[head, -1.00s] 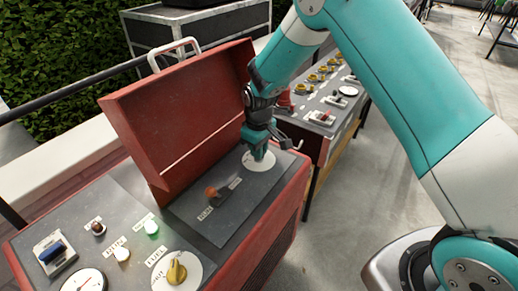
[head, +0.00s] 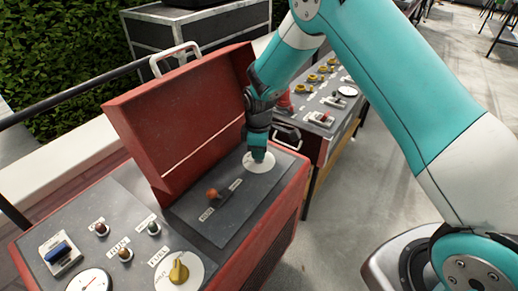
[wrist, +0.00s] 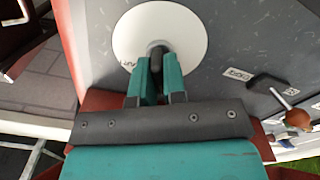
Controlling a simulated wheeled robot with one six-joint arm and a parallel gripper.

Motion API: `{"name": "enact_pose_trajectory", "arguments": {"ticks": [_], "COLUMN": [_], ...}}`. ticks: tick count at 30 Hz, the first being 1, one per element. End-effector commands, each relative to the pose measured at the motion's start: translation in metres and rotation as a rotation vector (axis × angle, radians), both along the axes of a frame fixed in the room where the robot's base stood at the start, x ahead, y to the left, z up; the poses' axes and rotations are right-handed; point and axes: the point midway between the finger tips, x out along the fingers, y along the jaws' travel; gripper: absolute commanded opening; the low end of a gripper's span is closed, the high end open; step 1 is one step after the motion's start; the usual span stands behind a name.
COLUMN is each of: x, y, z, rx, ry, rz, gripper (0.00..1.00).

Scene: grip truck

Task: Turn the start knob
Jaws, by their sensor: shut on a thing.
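The start knob is a dark knob (wrist: 157,57) at the middle of a white round dial (wrist: 185,38) in the wrist view. In the head view the white dial (head: 259,167) lies on the grey panel inside the open red box, and the knob is hidden behind my gripper (head: 258,152). In the wrist view my gripper (wrist: 157,68) has its two teal fingers shut on the knob, one on each side. Part of a label shows on the dial beside the knob.
The raised red lid (head: 180,120) stands behind the panel. An orange-tipped choke lever (head: 213,194) sits near the dial. The yellow fuel knob (head: 179,270), a blue switch (head: 57,252) and a gauge (head: 90,282) are at the front left. A second control panel (head: 325,100) stands behind.

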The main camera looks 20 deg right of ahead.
Motion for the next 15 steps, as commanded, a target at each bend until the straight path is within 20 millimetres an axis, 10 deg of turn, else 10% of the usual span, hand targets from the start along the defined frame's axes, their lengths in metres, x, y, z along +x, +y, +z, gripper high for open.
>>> {"name": "enact_pose_trajectory", "arguments": {"ticks": [15], "x": [0.0002], "y": [0.0], "z": [0.0007], "rx": [0.0], "ry": [-0.001], "rz": [0.23], "gripper": [0.0]}}
